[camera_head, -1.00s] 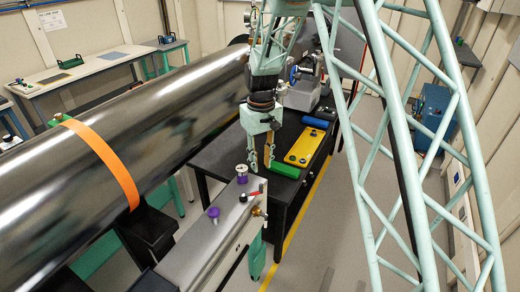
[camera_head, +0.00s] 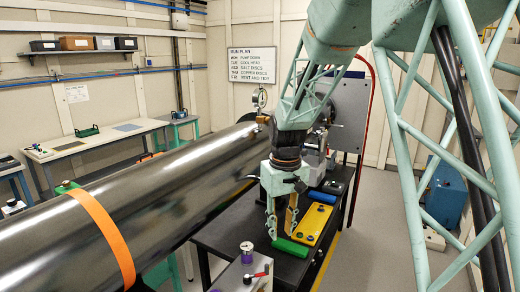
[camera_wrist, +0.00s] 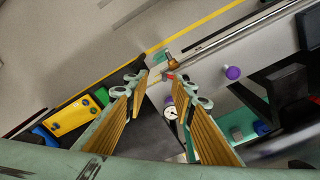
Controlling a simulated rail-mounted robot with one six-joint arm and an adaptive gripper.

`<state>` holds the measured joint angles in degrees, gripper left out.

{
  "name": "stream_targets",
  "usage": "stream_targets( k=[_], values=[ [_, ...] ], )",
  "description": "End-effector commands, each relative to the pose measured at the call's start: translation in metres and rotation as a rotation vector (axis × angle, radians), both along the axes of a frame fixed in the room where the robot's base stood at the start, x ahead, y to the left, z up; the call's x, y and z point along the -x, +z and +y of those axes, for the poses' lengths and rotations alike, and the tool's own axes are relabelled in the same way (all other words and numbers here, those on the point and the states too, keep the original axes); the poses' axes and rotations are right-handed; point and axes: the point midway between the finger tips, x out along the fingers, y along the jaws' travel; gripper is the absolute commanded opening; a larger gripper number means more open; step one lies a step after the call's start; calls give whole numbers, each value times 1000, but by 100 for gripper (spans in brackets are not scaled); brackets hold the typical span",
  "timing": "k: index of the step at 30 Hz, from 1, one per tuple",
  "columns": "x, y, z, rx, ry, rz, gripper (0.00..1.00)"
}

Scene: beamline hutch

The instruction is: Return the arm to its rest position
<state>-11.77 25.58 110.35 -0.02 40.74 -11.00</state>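A small white-faced gauge (camera_wrist: 171,112) shows below, in the gap between the fingers. My arm is reached out over the table.
The black table (camera_head: 222,233) carries a green block (camera_head: 290,248), a yellow plate (camera_head: 312,225) and a blue piece (camera_head: 322,197). A grey box (camera_head: 232,277) with a purple-based fitting and red lever stands in front. A large dark cylinder (camera_head: 165,190) fills the left.

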Motion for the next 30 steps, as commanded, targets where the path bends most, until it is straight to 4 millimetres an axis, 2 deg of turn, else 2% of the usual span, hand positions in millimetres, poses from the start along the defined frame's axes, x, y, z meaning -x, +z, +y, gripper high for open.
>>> stream_targets(
  k=[15, 30],
  values=[
    [59, 62, -35, -11, -66, -48, 24],
    [126, 107, -65, -22, -129, -93, 24]
  ],
)
